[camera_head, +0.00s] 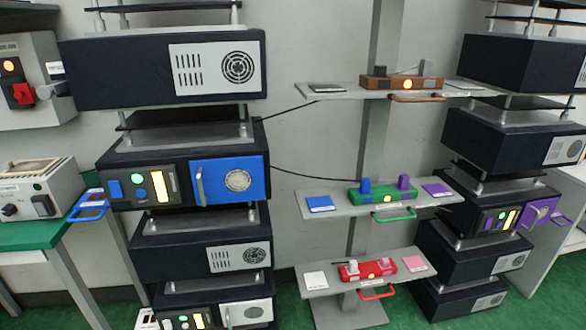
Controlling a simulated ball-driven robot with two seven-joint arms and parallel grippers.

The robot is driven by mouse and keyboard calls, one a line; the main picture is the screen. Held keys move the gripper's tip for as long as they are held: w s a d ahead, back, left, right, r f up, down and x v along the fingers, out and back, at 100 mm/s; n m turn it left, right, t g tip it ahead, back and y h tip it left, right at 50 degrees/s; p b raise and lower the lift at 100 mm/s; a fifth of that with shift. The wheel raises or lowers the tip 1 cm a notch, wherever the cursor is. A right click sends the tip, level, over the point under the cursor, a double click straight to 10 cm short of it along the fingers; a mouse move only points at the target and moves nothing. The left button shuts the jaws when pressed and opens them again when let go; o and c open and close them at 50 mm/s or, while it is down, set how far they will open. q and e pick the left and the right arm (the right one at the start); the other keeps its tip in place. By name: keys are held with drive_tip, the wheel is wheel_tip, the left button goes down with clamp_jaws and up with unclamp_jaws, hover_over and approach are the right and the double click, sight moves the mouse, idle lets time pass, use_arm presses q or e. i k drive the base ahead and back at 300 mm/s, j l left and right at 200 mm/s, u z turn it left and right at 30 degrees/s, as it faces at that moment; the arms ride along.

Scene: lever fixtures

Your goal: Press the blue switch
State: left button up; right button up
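Several blue things could be the blue switch. A blue square switch (115,188) and a small round blue button (140,194) are on the front panel of the dark unit (150,155) with the blue door, at left. A blue upright lever (365,187) stands on a green block (383,195) on the middle shelf, beside a purple lever (403,183). A flat blue pad (320,204) lies on the same shelf, left of the green block. Neither of my grippers shows, so I cannot see their state.
The blue door (229,180) appears shut, and a blue handle (89,208) sticks out left of its unit. A red block (367,270) and a brown block (402,83) sit on other shelves. A green-topped table (35,237) stands at left. Dark stacks flank the shelves.

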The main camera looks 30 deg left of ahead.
sight(115, 187)
drive_tip(key=u, duration=1.85)
